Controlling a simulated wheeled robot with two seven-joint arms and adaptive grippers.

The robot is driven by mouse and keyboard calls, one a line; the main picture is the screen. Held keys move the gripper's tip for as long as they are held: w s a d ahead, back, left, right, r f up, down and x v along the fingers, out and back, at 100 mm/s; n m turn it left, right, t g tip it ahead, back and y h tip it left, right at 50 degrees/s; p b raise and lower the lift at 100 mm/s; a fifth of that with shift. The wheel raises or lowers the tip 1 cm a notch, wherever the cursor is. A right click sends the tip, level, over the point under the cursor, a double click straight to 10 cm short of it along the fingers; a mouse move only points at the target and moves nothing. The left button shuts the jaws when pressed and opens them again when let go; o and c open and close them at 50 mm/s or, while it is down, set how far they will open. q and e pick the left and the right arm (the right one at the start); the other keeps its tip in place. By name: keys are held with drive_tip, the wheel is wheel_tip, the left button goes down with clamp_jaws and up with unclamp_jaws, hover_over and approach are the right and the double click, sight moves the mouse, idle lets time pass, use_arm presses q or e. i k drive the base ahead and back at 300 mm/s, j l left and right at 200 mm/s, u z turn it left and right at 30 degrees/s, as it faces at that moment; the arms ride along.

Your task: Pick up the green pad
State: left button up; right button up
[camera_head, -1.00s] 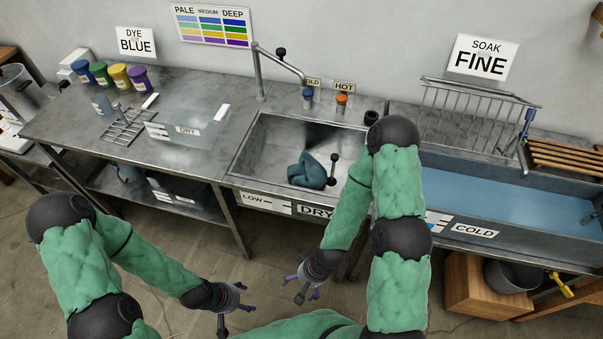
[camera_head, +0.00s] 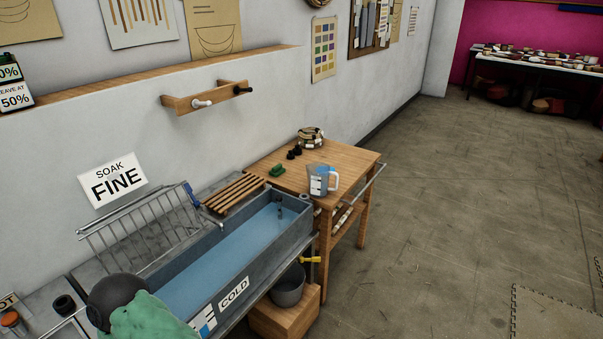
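A small dark green object (camera_head: 277,170), which looks like the green pad, lies on top of the wooden side table (camera_head: 352,160), near its left edge beside the slatted rack. It is small in the picture, so its exact shape is hard to tell. Nothing touches it from above. Neither of my grippers is in view; only a green-sleeved part of my arm shows at the lower left, well away from the table.
A measuring jug (camera_head: 322,180) stands at the table's front, with small black items (camera_head: 294,152) and a coil (camera_head: 311,137) behind. Left is the water-filled trough (camera_head: 232,288) with a wooden slatted rack (camera_head: 234,193). A pot (camera_head: 288,288) sits below. Floor to the right is open.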

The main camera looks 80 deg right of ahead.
sight(277, 171)
drive_tip(key=z, duration=2.5)
